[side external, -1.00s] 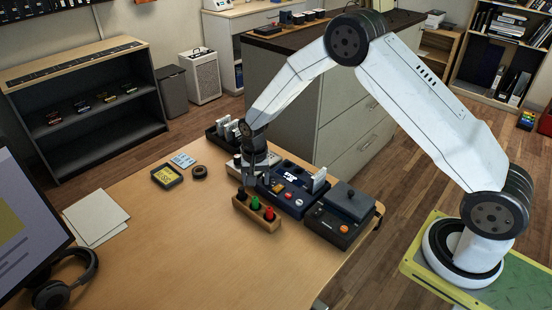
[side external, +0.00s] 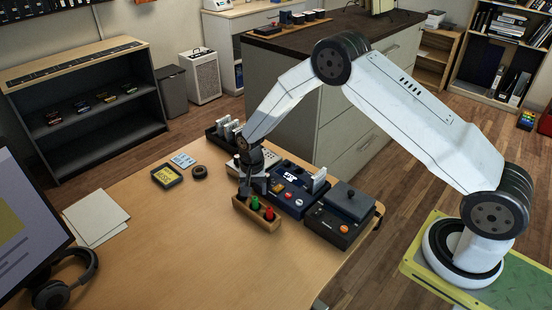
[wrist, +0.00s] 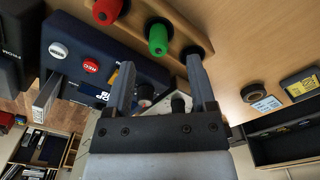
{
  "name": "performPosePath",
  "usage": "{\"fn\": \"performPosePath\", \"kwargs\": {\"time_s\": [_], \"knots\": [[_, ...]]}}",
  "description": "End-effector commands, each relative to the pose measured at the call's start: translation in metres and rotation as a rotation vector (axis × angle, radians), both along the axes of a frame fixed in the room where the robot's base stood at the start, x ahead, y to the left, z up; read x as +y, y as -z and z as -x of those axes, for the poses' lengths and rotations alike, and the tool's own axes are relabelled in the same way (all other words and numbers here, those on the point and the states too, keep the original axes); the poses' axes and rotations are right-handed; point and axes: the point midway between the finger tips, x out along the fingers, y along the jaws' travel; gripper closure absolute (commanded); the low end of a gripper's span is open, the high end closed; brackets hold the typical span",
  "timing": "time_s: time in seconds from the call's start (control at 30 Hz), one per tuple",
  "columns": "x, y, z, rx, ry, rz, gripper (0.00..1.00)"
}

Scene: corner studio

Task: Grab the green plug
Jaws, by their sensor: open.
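The green plug (side external: 254,203) stands upright in a wooden holder (side external: 257,222), between a red plug (side external: 269,214) and a dark spot partly hidden by my gripper. My gripper (side external: 246,190) is at the holder's far-left end in the side view, close to the green plug. In the wrist view my gripper (wrist: 160,62) is open and empty, with the green plug (wrist: 157,38) just beyond the fingertips and roughly between them. The red plug (wrist: 106,11) lies to the left there. A dark round shape (wrist: 192,52) is by the right fingertip; contact cannot be told.
Dark blue and black control boxes (side external: 339,215) stand close behind and right of the holder. A pale panel and a dark rack lie behind my gripper. The front table is clear.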

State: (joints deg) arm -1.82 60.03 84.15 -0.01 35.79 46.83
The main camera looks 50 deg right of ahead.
Motion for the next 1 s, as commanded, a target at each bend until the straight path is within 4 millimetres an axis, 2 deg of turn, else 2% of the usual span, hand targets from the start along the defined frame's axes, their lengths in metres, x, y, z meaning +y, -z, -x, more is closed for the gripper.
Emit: {"fn": "performPosePath", "kwargs": {"time_s": [0.17,0.6,1.0], "knots": [[0.000,0.008,0.001,0.002,0.000,0.001,0.28],[-0.001,0.049,0.002,0.001,0.000,0.000,0.28],[-0.001,0.051,0.001,0.000,0.000,0.000,0.28]]}}
